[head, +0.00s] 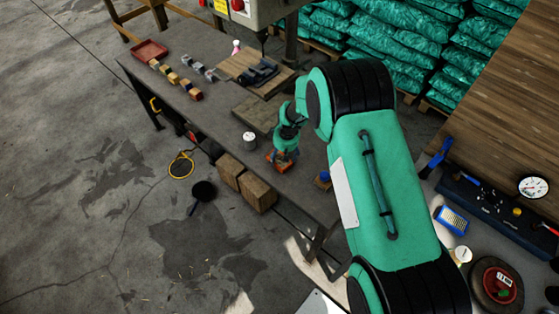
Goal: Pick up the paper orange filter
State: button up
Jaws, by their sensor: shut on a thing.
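My gripper (281,156) is low over the near part of the dark workbench (222,108), mostly covered by my green arm. The orange filter (271,158) shows as a small orange patch at my gripper's fingers. My gripper is shut on it. Most of the filter is hidden by the fingers, and I cannot tell whether it touches the bench top.
A white can (249,139) stands just left of my gripper. A blue-topped item (324,177) is to the right. Small blocks (172,78), a red tray (150,50) and a wooden board (245,66) lie farther back. Cardboard boxes (257,193) sit below the bench edge.

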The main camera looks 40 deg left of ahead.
aim_at(281, 157)
jog(key=shift+r, duration=0.1)
jog(key=shift+r, duration=0.45)
notch_tip(281, 157, up, 3)
jog(key=shift+d+f+p, duration=0.1)
jog(key=shift+p, duration=0.25)
jog(key=s+d, duration=0.3)
jog(key=d, duration=0.1)
jog(key=s+d, duration=0.3)
jog(key=d, duration=0.1)
jog(key=s+d+r+p, duration=0.1)
jog(key=s+d, duration=0.2)
jog(key=d, duration=0.1)
jog(key=shift+s+d, duration=0.25)
jog(key=shift+s, duration=0.1)
